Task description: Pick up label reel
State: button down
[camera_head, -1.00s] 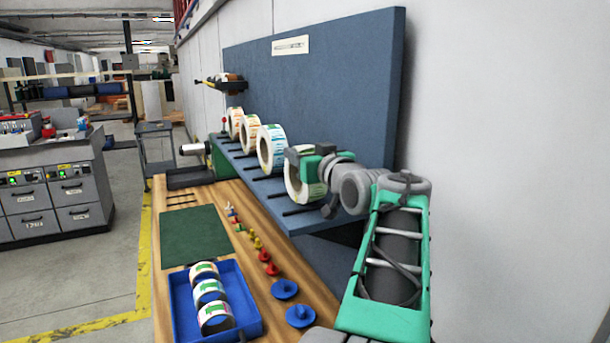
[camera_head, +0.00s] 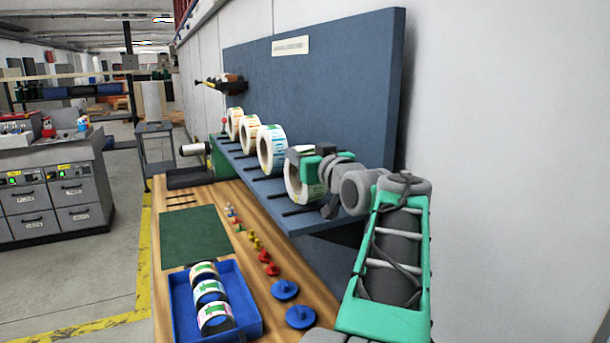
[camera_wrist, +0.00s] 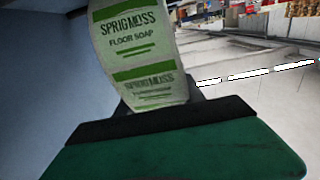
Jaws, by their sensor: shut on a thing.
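A white label reel (camera_head: 292,178) with green print stands upright at the right end of the row of reels on the blue rack's ledge. My gripper (camera_head: 305,160) is shut on this reel's rim, from its right side. In the wrist view the reel (camera_wrist: 135,50) shows "Sprigmoss floor soap" labels and sits between the dark fingers of my gripper (camera_wrist: 160,115). The gripper hides part of the reel, and I cannot tell whether the reel touches the ledge.
Several other reels (camera_head: 271,148) stand to the left on the same ledge, with dark rods between them. The blue back panel (camera_head: 320,90) rises close behind. Below, the wooden bench holds a blue tray (camera_head: 246,310) with small reels, a green mat (camera_head: 194,236) and coloured knobs (camera_head: 285,289).

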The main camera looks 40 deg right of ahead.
jog(key=shift+r, duration=0.15)
notch_tip(320, 180, up, 18)
jog(key=p, duration=0.2)
dwell(0.5)
